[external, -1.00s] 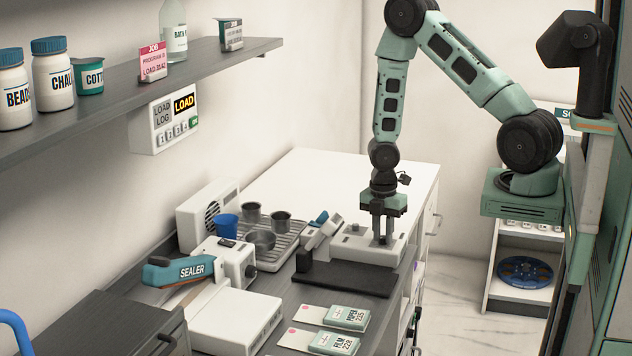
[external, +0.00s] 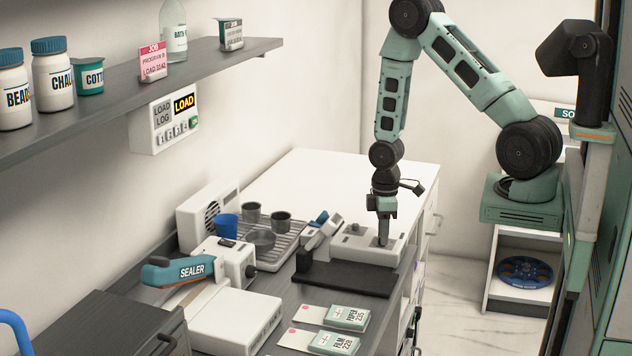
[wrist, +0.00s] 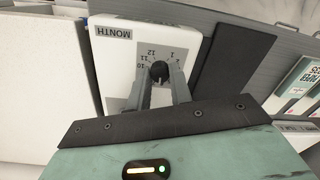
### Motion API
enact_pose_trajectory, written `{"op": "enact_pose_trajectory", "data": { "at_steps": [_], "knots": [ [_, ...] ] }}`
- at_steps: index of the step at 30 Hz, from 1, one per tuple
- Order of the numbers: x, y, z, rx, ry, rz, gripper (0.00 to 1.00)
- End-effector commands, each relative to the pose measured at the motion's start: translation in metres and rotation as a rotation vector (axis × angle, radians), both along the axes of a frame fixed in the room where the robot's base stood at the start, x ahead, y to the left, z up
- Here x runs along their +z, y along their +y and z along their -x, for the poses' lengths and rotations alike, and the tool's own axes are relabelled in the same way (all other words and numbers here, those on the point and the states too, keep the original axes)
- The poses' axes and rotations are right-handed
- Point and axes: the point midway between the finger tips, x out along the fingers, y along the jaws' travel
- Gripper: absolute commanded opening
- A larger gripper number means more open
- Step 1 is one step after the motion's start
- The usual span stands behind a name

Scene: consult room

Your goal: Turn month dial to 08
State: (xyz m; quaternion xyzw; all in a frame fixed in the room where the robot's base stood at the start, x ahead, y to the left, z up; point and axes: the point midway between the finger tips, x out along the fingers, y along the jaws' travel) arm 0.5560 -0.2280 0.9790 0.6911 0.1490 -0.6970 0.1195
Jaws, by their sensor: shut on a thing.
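The month dial is a small black knob (wrist: 159,72) on a grey numbered plate of a white device (wrist: 108,65) labelled MONTH, seen in the wrist view. The numbers 10, 11, 12, 1 and 2 show around it; the others are hidden by my fingers. My gripper (wrist: 160,88) is shut on the knob, one finger on each side. In the external view my gripper (external: 384,240) points straight down onto the white device (external: 350,250). The knob itself is hidden there, and I cannot read where its pointer stands.
A black pad (external: 345,278) lies directly in front of the device. A rack with metal cups (external: 281,226) and the sealer (external: 190,270) stand to the left. Paper and film boxes (external: 347,317) lie at the front. The white counter behind is clear.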

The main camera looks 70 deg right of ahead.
Motion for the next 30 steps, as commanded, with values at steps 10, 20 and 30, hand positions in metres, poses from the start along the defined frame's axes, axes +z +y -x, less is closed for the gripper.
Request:
{"op": "enact_pose_trajectory", "data": {
  "at_steps": [10,20,30],
  "knots": [
    [-0.0007,-0.0005,-0.0008,-0.327,-0.004,0.001,0.0],
    [-0.0005,-0.0002,-0.0002,-0.581,-0.003,0.0,0.0],
    [0.0002,-0.0004,-0.0002,-0.714,-0.003,0.0,0.0]
  ]
}}
